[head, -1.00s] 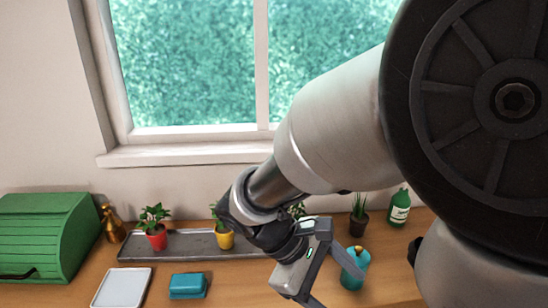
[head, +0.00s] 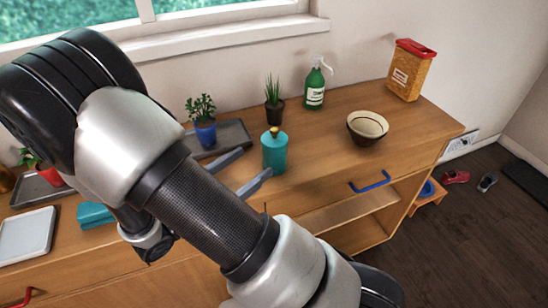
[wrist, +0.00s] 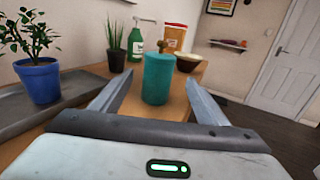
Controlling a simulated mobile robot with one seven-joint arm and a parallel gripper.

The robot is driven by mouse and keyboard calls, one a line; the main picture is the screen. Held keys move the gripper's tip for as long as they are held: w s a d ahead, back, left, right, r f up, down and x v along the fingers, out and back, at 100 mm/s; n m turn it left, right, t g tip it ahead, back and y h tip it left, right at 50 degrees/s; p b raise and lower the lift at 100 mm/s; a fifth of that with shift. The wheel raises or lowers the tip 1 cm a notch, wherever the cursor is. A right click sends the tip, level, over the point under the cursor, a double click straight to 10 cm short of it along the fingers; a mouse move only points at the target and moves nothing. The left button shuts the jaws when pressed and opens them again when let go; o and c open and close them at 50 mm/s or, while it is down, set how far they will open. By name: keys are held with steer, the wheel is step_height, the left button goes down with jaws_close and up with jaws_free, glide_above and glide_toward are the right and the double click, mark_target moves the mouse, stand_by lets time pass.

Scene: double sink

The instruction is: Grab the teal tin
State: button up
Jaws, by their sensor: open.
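The teal tin (head: 274,153) is an upright cylinder with a gold-coloured knob on its lid. It stands on the wooden counter. My gripper (head: 257,162) is open and empty, its fingers pointing at the tin from the left, with the nearer fingertip beside the tin's base. In the wrist view the tin (wrist: 158,80) appears centred in the gap between the fingertips (wrist: 157,88). I cannot tell whether the tips reach past its near side.
Behind the tin are a plant in a dark pot (head: 274,108) and a green pump bottle (head: 315,90). A bowl (head: 367,127) and an orange red-lidded box (head: 409,72) are to the right. Counter between tin and bowl is clear.

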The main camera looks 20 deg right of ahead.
mark_target(266, 154)
steer(key=x, duration=0.4)
steer(key=shift+w+d, duration=0.1)
steer(key=shift+d, duration=0.15)
steer(key=x, duration=0.2)
steer(key=b+x, duration=0.1)
steer(key=x, duration=0.1)
steer(key=shift+w+f, duration=0.1)
steer(key=shift+f, duration=0.3)
steer(key=shift+w+d+r, duration=0.1)
steer(key=shift+w+d, duration=0.15)
steer(key=shift+d, duration=0.25)
steer(key=c, duration=1.2)
